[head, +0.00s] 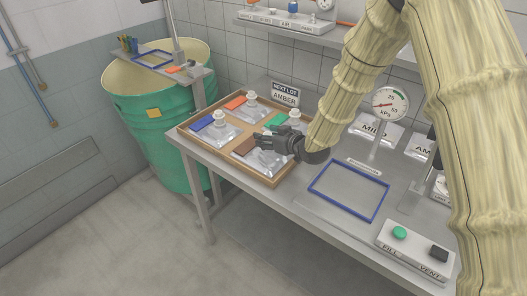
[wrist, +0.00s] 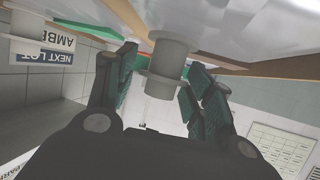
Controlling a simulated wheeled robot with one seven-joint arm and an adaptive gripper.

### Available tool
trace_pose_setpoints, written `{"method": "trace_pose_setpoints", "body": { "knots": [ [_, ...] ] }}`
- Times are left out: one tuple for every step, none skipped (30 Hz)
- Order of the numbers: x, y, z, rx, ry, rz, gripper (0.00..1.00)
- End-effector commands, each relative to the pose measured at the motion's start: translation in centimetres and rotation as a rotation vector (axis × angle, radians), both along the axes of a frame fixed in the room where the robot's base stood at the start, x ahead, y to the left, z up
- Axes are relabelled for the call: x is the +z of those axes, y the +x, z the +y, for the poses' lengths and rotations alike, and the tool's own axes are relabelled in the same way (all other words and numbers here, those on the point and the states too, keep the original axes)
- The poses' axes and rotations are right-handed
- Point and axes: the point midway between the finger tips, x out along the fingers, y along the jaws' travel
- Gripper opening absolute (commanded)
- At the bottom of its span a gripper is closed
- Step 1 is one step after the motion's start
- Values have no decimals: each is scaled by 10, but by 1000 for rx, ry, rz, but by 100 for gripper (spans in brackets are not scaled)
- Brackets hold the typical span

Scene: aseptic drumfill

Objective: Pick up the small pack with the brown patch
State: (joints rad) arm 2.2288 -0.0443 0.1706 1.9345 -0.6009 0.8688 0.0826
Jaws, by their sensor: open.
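The pack with the brown patch (head: 243,147) lies in the near part of the wooden tray (head: 183,128); its clear body (head: 264,164) shows below my gripper. My gripper (head: 264,141) is over this pack, its fingers pointing left, and hides the pack's spout in the head view. In the wrist view my gripper (wrist: 163,68) is open, with a grey spout (wrist: 165,62) between its fingers. The fingers look apart from the spout. That picture is tilted and close, so I cannot tell for certain which pack the spout belongs to.
Packs with blue (head: 203,121), orange (head: 236,103) and green (head: 274,121) patches share the tray. A sign reading AMBER (head: 285,93) stands behind. A blue frame (head: 349,191), a gauge (head: 388,104) and a button box (head: 415,249) are to the right. A green drum (head: 150,135) stands left.

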Motion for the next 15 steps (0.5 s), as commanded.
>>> {"method": "trace_pose_setpoints", "body": {
  "knots": [
    [0, 0, 0, 0, 1, -1, 53],
    [1, 0, 0, 0, 1, -1, 53],
    [1, 0, 0, 0, 1, -1, 53],
    [1, 0, 0, 0, 1, -1, 53],
    [1, 0, 0, 0, 1, -1, 47],
    [1, 0, 0, 0, 1, -1, 40],
    [1, 0, 0, 0, 1, -1, 34],
    [1, 0, 0, 0, 1, -1, 29],
    [1, 0, 0, 0, 0, 0, 22],
    [1, 0, 0, 0, 0, 0, 16],
    [1, 0, 0, 0, 0, 0, 11],
    [0, 0, 0, 0, 0, 0, 4],
    [0, 0, 0, 0, 0, 0, 4],
    [0, 0, 0, 0, 0, 0, 4],
    [0, 0, 0, 0, 0, 0, 3]
  ]
}}
